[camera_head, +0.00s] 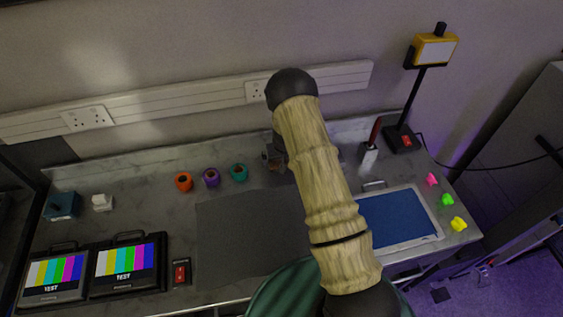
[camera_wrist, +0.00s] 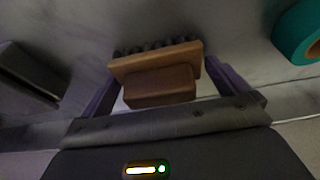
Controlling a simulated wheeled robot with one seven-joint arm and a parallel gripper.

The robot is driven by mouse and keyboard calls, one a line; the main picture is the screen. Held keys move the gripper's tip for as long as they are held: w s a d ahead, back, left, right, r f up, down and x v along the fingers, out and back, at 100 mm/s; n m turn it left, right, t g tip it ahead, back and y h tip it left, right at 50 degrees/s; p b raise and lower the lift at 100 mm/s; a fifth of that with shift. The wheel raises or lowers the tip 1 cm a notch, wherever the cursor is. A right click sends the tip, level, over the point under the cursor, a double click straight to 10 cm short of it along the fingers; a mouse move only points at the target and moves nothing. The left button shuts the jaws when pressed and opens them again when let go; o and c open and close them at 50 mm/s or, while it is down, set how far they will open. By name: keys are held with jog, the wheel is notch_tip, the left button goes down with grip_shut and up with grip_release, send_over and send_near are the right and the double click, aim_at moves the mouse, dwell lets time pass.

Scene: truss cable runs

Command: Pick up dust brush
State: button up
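The dust brush (camera_wrist: 158,86) has a brown wooden block and handle with a row of dark bristles along its far edge. In the wrist view it lies on the grey worktop between the two fingers of my gripper (camera_wrist: 160,68). The fingers are spread wide, one at each end of the brush. Gaps show between the fingers and the narrower handle part. The fingertips are close to the ends of the wide block; contact is not clear. In the head view my arm hides most of the gripper and the brush.
A teal ring-shaped item (camera_head: 238,173) sits close left of my gripper, beside purple (camera_head: 211,177) and orange (camera_head: 184,182) ones. A grey mat (camera_head: 235,235) covers the middle. A blue panel (camera_head: 398,219) and a lamp stand (camera_head: 412,97) are right; two test screens (camera_head: 125,264) front left.

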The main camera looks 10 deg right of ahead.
jog(key=c, duration=0.8)
jog(key=shift+o, duration=0.2)
jog(key=shift+r, duration=0.15)
notch_tip(320, 180, up, 10)
jog(key=b, duration=0.3)
